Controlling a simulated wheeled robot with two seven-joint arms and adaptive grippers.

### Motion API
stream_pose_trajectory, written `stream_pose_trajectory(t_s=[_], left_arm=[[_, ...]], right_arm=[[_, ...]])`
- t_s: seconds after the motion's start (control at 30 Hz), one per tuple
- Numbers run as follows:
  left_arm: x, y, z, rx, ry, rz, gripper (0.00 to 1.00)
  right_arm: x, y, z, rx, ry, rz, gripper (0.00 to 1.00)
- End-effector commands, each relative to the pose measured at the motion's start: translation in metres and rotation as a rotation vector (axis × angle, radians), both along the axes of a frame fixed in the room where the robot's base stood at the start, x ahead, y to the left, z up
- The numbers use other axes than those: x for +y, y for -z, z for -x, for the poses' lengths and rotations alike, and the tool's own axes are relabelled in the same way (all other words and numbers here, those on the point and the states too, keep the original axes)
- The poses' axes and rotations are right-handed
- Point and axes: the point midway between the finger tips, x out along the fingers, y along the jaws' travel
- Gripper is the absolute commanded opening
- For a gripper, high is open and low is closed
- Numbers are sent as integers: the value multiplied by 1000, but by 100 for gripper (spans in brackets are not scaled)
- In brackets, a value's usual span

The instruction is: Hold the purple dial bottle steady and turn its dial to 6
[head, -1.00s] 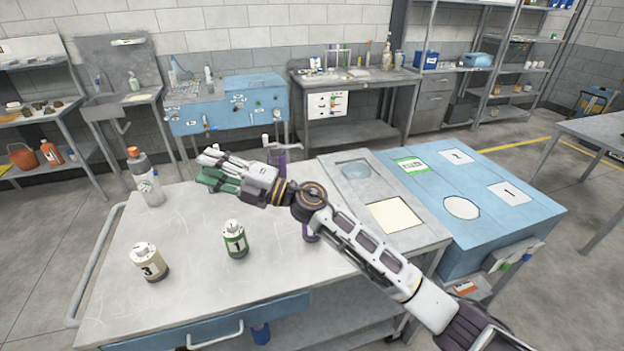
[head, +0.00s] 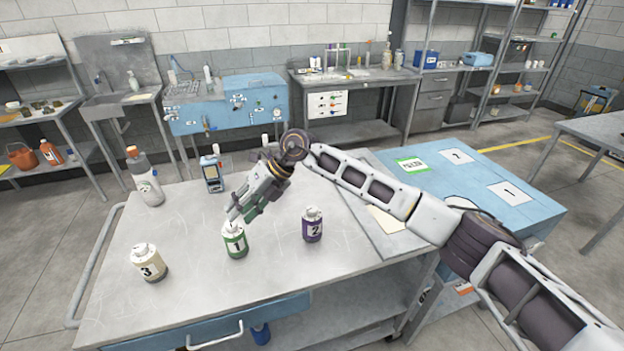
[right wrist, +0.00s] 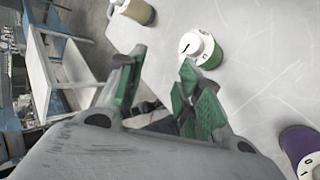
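The purple dial bottle (head: 313,225) with a white top and label 2 stands upright on the grey table, with nothing touching it. It also shows at the lower right edge of the right wrist view (right wrist: 300,150), partly cut off. The number its dial points to is too small to read. My right gripper (head: 240,208) points down and left, close to the top of the green bottle (head: 235,242) labelled 1, left of the purple bottle. In the right wrist view its green-padded fingers (right wrist: 157,70) are apart with nothing between them. My left gripper is not in view.
A cream bottle (head: 149,264) labelled 3 stands at the left front. A grey bottle with an orange cap (head: 146,180) and a blue handheld device (head: 212,174) stand farther back. The table's (head: 270,275) front right part is clear. A blue bench (head: 530,218) adjoins at the right.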

Motion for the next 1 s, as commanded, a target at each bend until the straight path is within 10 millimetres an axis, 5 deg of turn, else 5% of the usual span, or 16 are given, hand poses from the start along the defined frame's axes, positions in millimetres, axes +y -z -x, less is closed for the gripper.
stream_pose_trajectory(t_s=[0.27, 0.6, 1.0], left_arm=[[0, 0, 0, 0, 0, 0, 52], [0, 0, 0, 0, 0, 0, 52], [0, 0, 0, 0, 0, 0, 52]], right_arm=[[-73, 5, -44, -85, 19, 354, 36], [-161, -20, -86, -139, 106, 706, 36], [-176, -26, -91, -143, 126, 763, 36]])
